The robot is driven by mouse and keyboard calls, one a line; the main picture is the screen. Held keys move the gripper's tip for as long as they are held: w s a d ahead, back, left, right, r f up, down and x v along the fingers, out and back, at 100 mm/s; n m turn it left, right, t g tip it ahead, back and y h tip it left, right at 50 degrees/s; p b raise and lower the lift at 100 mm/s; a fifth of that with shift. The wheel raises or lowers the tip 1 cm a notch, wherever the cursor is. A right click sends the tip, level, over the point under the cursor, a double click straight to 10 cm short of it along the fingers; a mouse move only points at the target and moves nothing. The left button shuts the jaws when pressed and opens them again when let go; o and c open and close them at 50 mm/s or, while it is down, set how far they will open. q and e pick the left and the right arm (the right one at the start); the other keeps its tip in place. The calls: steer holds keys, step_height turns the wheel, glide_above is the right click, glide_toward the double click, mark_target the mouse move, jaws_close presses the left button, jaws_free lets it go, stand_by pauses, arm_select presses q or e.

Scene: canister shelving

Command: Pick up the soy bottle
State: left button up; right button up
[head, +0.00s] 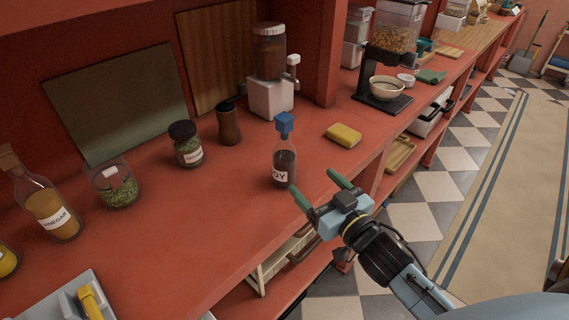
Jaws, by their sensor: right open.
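The soy bottle (284,167) stands upright on the red counter in the head view. It is clear with dark liquid, a blue cap and a white label reading "OY" in part. My right gripper (319,186) is open, with two green fingertips. It is just to the right of the bottle at the counter's front edge. The fingers point toward the bottle and appear apart from it, with nothing between them. My left gripper is not in view.
A yellow sponge (343,135) lies right of the bottle. A dispenser (270,75) stands behind. The counter (190,235) in front is clear.

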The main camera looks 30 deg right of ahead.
mark_target(291, 162)
steer(key=w, duration=0.6)
steer(key=shift+w+a, duration=0.15)
steer(key=shift+a, duration=0.1)
steer(key=shift+w+a+f, duration=0.15)
steer(key=shift+w, duration=0.7)
steer(key=shift+w+a+f, duration=0.1)
steer(key=shift+w, duration=0.7)
steer(key=shift+w+a+f, duration=0.15)
steer(key=shift+w, duration=0.7)
steer(key=c, duration=1.3)
steer(key=shift+r, duration=0.15)
steer(key=shift+c, duration=0.5)
